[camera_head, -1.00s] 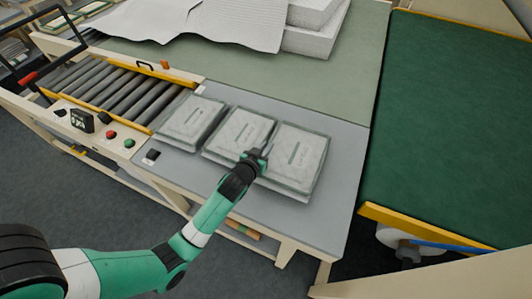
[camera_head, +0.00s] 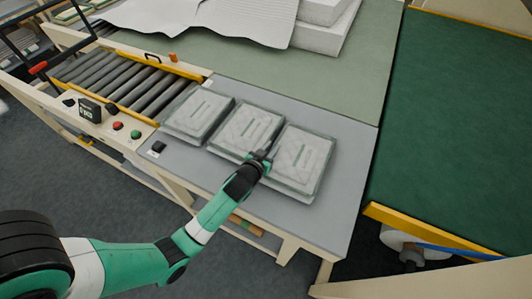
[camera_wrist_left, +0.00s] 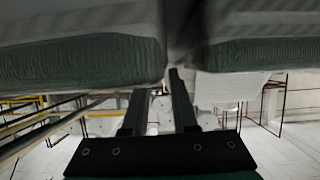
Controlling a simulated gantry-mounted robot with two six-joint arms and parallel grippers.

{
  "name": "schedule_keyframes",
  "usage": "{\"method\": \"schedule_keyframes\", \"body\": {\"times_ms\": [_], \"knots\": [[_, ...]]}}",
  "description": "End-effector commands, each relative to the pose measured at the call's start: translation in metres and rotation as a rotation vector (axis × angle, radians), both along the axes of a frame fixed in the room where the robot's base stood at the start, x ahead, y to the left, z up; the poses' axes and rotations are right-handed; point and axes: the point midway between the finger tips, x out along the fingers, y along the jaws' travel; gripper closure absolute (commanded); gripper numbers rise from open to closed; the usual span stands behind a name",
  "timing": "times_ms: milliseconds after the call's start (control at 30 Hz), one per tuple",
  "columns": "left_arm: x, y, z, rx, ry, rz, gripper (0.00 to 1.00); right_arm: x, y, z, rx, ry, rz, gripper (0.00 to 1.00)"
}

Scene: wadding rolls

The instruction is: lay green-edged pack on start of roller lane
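Three flat, pale packs lie in a row on the grey table: a left one (camera_head: 198,115), a middle one (camera_head: 246,128) and a right one (camera_head: 303,158). Their sides look grey-green, so I cannot tell which is the green-edged pack. The roller lane (camera_head: 138,86) begins just left of the row. My left gripper (camera_head: 262,157) is at the near side of the row, by the gap between the middle and right packs. In the left wrist view, its fingers (camera_wrist_left: 157,95) are apart, with their tips close to a pack corner; contact is unclear. My right gripper is not in view.
The grey table (camera_head: 345,190) has bare room to the right of the packs. A control panel (camera_head: 110,122) with buttons flanks the roller lane. White wadding sheets (camera_head: 215,20) lie behind. A green belt (camera_head: 455,120) with a yellow edge is at the right.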

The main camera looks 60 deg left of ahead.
Motion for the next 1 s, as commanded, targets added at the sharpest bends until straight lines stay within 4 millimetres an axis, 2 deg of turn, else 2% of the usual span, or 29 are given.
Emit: {"method": "schedule_keyframes", "body": {"times_ms": [333,500,667,1000], "knots": [[-0.061,-0.041,0.031,-0.001,0.003,-0.004,0.74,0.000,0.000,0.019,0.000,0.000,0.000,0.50],[-0.083,-0.055,0.041,0.000,0.002,-0.003,0.74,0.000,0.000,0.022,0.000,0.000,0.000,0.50],[-0.090,-0.059,0.044,-0.001,0.001,0.000,0.74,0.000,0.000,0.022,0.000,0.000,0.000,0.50],[-0.087,-0.059,0.046,0.001,-0.005,-0.002,0.74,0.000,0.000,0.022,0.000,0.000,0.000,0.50]]}}
